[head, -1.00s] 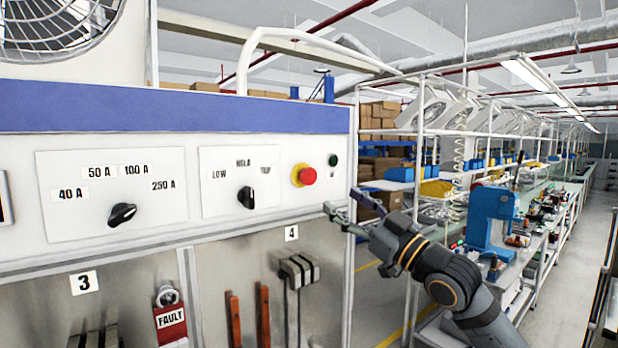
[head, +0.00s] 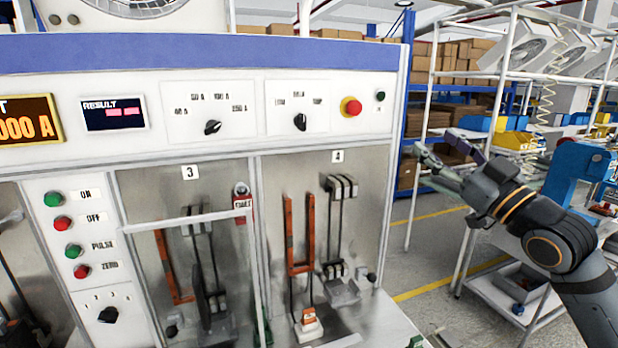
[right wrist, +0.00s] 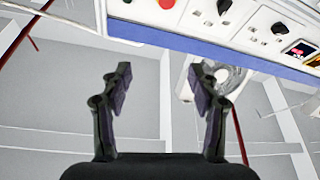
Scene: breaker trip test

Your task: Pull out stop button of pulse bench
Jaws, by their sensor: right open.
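The stop button (head: 352,107), a red mushroom head on a yellow ring, sits at the right end of the upper panel of the pulse bench (head: 335,142). A small dark green button (head: 380,96) is to its right. My right gripper (head: 424,156) is open and empty, right of the bench and lower in the picture than the stop button, apart from it. In the right wrist view the open jaws (right wrist: 160,85) have nothing between them, and the red button (right wrist: 167,3) is cut by the top edge. My left gripper is not in view.
Two rotary knobs (head: 212,127) (head: 300,122) are left of the stop button. Below are bays with switch gear and a red FAULT tag (head: 242,205). A wire-frame workstation and blue machine (head: 578,172) stand at the right. Floor shows between bench and workstation.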

